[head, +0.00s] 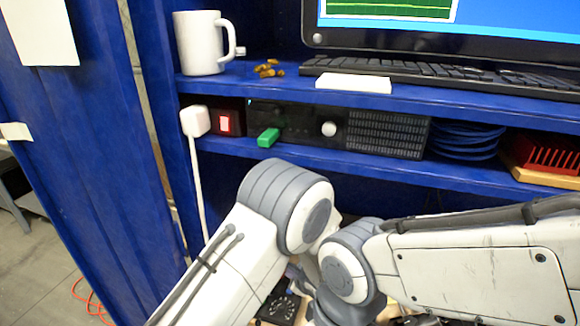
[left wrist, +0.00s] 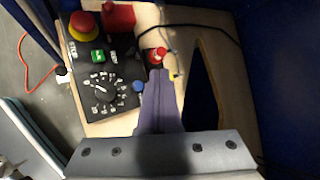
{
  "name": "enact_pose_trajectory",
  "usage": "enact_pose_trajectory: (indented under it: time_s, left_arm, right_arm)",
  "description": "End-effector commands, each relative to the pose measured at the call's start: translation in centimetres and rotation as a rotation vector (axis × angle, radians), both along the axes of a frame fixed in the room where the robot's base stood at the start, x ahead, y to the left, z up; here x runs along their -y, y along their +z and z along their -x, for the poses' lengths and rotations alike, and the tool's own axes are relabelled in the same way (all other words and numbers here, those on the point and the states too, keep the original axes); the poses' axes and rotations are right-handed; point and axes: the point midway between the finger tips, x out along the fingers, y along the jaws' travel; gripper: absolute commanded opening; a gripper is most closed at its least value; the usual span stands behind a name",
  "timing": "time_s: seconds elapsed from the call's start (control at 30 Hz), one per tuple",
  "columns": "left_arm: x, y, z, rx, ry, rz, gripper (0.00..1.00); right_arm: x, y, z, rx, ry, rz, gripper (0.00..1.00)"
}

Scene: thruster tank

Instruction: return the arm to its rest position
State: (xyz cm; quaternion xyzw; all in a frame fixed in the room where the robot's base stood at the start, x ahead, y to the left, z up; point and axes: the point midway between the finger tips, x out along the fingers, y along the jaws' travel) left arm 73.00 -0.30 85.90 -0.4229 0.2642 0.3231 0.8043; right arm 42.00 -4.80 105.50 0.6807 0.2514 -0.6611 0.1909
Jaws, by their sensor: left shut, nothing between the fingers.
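My left gripper (left wrist: 160,76) shows in the left wrist view with its two grey-purple fingers together and nothing held between them. I cannot tell whether the fingers touch the surface below. In the head view my left arm reaches in from the lower left and bends at a grey joint below the shelf; its gripper is mostly hidden. My right arm comes in from the right and crosses close to the left one. Its gripper does not show.
The blue shelves hold a white mug (head: 199,43), a keyboard (head: 430,74), a black device (head: 385,134), a green piece (head: 268,138) and a blue cable coil (head: 465,141). A red-and-yellow stop button (left wrist: 82,26) stands on the panel. Open floor (head: 40,250) lies left.

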Motion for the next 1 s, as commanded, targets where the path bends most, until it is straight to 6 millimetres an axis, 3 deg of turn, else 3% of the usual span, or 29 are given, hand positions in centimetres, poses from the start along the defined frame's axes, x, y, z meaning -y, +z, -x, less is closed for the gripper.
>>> enact_pose_trajectory:
  time_s: [0.13,0.23,0.37,0.5,0.7,0.8,1.0]
  left_arm:
    - [-1.7,4.3,1.4,0.013,0.148,0.056,0.0]
    - [-3.8,8.3,4.2,0.006,0.323,0.128,0.0]
    - [-6.2,12.5,9.4,-0.039,0.56,0.249,0.0]
    - [-7.5,15.6,16.1,-0.126,0.794,0.404,0.0]
    - [-7.1,18.1,25.1,-0.302,1.053,0.642,0.0]
    - [-6.3,18.9,28.2,-0.381,1.13,0.733,0.0]
    - [-5.1,19.6,30.9,-0.463,1.196,0.821,0.0]
  right_arm:
    - [0.0,0.0,0.0,0.0,0.0,0.0,0.0]
    - [0.0,0.0,0.0,0.0,0.0,0.0,0.0]
    - [0.0,0.0,0.0,0.0,0.0,0.0,0.0]
    - [0.0,0.0,0.0,0.0,0.0,0.0,0.0]
    - [0.0,0.0,0.0,0.0,0.0,0.0,0.0]
    - [0.0,0.0,0.0,0.0,0.0,0.0,0.0]
    - [0.0,0.0,0.0,0.0,0.0,0.0,0.0]
